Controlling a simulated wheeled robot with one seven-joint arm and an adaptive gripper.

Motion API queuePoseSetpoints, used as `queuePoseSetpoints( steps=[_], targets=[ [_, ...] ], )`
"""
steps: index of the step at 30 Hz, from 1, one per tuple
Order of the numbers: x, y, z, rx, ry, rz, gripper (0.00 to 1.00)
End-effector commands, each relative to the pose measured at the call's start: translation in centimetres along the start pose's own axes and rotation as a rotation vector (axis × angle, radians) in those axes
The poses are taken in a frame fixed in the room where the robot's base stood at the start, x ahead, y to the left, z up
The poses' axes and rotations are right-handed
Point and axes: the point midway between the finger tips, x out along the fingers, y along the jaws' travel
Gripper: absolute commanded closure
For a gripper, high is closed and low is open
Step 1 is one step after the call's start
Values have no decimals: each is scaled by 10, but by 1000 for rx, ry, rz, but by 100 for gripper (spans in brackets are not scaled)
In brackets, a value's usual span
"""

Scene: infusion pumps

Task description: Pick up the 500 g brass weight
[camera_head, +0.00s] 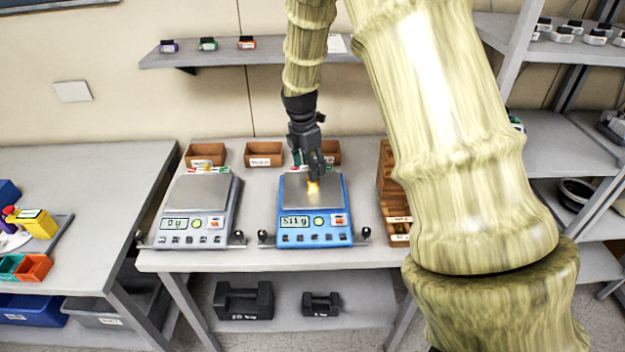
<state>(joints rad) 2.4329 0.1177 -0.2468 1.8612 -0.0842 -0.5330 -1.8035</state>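A small brass weight (313,188) is at the pan of the blue scale (313,240). The blue scale's display appears to read 511 g. My gripper (317,176) points down over this pan, with its fingertips right at the weight and covering its upper part. I cannot tell whether the fingers are closed on it or only beside it, nor whether the weight touches the pan. The weight's marking is too small to read.
A grey scale (195,235) reading 0 g stands to the left. Small brown boxes (264,154) line the back of the table, and a wooden rack (390,195) stands to the right, partly behind my arm. Dark dumbbell-like weights (243,300) lie on the lower shelf.

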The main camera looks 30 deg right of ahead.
Motion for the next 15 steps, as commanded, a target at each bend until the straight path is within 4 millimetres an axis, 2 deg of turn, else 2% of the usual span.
queuePoseSetpoints(
  steps=[8, 15],
  targets=[
    [10, -2, 2, 3, 0, -1, 42],
    [31, -4, 4, 3, -1, -2, 42]
  ],
)
